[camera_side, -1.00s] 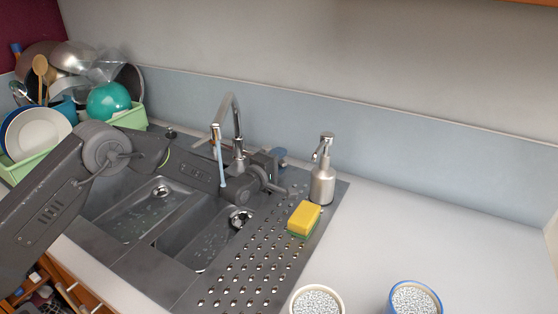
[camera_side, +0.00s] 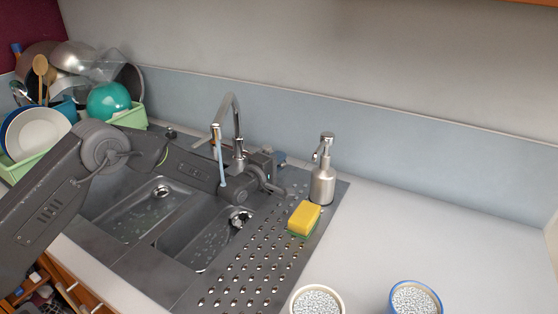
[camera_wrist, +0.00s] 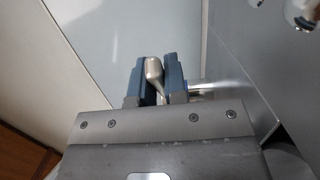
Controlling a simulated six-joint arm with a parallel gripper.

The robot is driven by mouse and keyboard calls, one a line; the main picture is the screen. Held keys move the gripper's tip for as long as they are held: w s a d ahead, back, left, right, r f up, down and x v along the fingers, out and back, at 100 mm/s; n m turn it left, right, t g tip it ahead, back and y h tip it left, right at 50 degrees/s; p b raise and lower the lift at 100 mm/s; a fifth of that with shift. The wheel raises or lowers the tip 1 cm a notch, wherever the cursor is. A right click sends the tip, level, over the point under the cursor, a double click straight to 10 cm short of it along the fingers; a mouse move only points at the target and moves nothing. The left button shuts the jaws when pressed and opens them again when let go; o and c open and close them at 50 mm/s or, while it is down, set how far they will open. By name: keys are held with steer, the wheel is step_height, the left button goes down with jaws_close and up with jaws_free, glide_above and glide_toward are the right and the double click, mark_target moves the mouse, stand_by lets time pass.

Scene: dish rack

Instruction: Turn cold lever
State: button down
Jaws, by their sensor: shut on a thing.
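The chrome tap (camera_side: 235,125) rises behind the sink, with a pale blue stream (camera_side: 220,165) below its spout. My gripper (camera_side: 270,158) is at the right side of the tap base. In the wrist view, my gripper (camera_wrist: 154,70) has its two blue-grey fingers closed on both sides of a rounded metal lever (camera_wrist: 153,72). The lever's tip shows between the fingers. In the side view the lever is hidden by my gripper and wrist.
A soap dispenser (camera_side: 323,172) and a yellow-green sponge (camera_side: 304,218) stand close to the right of my gripper. A dish rack (camera_side: 135,117) is at the left. Two cups (camera_side: 317,302) (camera_side: 415,300) are at the front. The counter on the right (camera_side: 430,230) is clear.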

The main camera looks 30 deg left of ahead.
steer(key=shift+s+a+m+g+h, duration=0.2)
steer(key=shift+m+h, duration=0.25)
steer(key=shift+h, duration=0.25)
steer(key=shift+s+a+m+g+h, duration=0.1)
steer(key=shift+s+m+g+h, duration=0.1)
steer(key=shift+m+h, duration=0.4)
steer(key=shift+s+a+m+g+h, duration=0.2)
steer(key=shift+m+h, duration=0.15)
steer(key=shift+h, duration=0.45)
steer(key=shift+d, duration=0.1)
steer(key=c, duration=1.2)
jaws_free()
steer(key=shift+o, duration=0.2)
steer(key=v, duration=1.4)
